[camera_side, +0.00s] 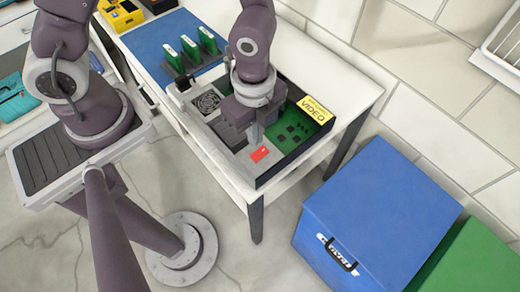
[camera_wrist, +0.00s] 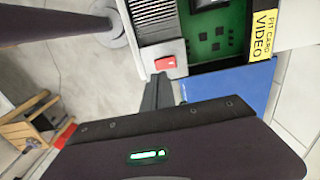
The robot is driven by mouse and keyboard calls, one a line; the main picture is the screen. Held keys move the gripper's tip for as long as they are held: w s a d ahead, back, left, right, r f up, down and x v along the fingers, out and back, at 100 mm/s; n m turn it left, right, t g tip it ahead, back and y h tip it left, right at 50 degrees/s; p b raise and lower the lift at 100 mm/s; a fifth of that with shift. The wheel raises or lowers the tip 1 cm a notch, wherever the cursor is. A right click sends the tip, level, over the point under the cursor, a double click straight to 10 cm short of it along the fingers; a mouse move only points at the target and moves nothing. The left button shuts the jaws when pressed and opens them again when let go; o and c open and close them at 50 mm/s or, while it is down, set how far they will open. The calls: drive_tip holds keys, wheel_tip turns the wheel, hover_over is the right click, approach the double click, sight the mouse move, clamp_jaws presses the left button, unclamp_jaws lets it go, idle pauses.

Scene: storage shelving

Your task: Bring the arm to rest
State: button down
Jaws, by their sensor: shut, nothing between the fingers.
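My gripper (camera_side: 256,138) is over the open computer case on the white table, pointing down. Its fingers are together with nothing between them. In the wrist view the dark fingers of my gripper (camera_wrist: 160,78) end close to a red switch (camera_wrist: 165,63); whether they touch it cannot be told. The red switch also shows in the side view (camera_side: 260,154), just below and in front of the fingers. The open case (camera_side: 262,181) holds a green board (camera_side: 291,130) and carries a yellow label (camera_side: 315,110) reading VIDEO.
Green cards (camera_side: 208,41) stand in a rack on a blue mat (camera_side: 150,40) behind the case. A blue box (camera_side: 385,205) with a black handle stands on the floor at right, beside a green one (camera_side: 475,265).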

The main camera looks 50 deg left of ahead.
drive_tip(key=shift+r, duration=0.3)
drive_tip(key=w+a+r+n+t, duration=0.1)
drive_tip(key=a+r+n+t, duration=0.1)
drive_tip(key=a+r+n, duration=0.35)
drive_tip(key=a+r+n+t, duration=0.1)
drive_tip(key=a+r+n, duration=0.2)
drive_tip(key=r, duration=0.6)
drive_tip(key=s+a+r+n+t, duration=0.2)
drive_tip(key=s+a+r+n, duration=0.2)
drive_tip(key=s+r+n, duration=0.5)
drive_tip(key=shift+a+r+t, duration=0.15)
drive_tip(key=shift+r+t, duration=0.05)
drive_tip(key=shift+t, duration=0.1)
